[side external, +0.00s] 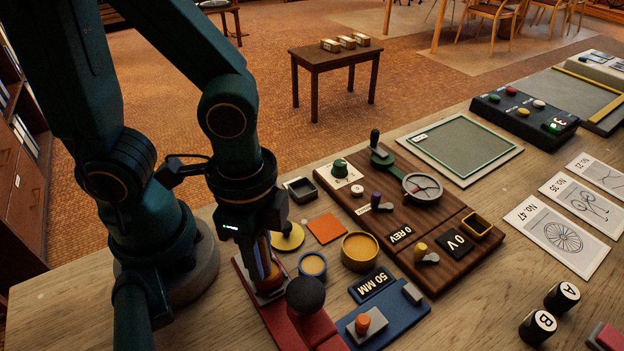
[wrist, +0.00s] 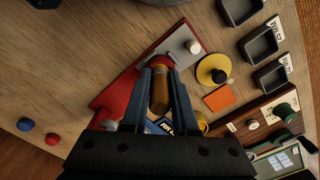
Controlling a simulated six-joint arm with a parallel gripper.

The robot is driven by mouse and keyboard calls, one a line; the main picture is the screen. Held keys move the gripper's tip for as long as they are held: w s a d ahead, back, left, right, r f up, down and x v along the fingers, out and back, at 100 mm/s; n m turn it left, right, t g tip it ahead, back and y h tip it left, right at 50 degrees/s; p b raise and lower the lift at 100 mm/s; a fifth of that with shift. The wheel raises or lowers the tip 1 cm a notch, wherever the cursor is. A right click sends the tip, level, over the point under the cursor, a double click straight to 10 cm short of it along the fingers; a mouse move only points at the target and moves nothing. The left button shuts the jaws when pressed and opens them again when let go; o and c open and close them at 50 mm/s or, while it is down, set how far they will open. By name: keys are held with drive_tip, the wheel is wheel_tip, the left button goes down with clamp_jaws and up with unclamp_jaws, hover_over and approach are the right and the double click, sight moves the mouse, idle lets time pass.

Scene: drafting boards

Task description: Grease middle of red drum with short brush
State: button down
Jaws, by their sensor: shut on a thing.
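My gripper (side external: 262,272) points down over the red base (side external: 296,327) at the front of the bench. In the wrist view my gripper (wrist: 160,70) has its two fingers closed on a brown-orange cylinder (wrist: 159,98). I cannot tell whether this cylinder is the short brush's handle. A rounded red part (wrist: 157,60) shows just beyond the fingertips, over the red base's grey plate (wrist: 184,44). It may be the red drum, but the fingers hide most of it, and I cannot tell whether the cylinder touches it.
A black ball knob (side external: 305,294) stands close right of my gripper. A blue-rimmed pot (side external: 313,265), a yellow round tin (side external: 360,251), a yellow disc (side external: 288,238) and an orange square (side external: 326,228) lie nearby. A wooden control board (side external: 455,268) and blue block (side external: 396,317) are further right.

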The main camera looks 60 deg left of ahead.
drive_tip(key=shift+r, duration=0.1)
drive_tip(key=shift+r, duration=3.45)
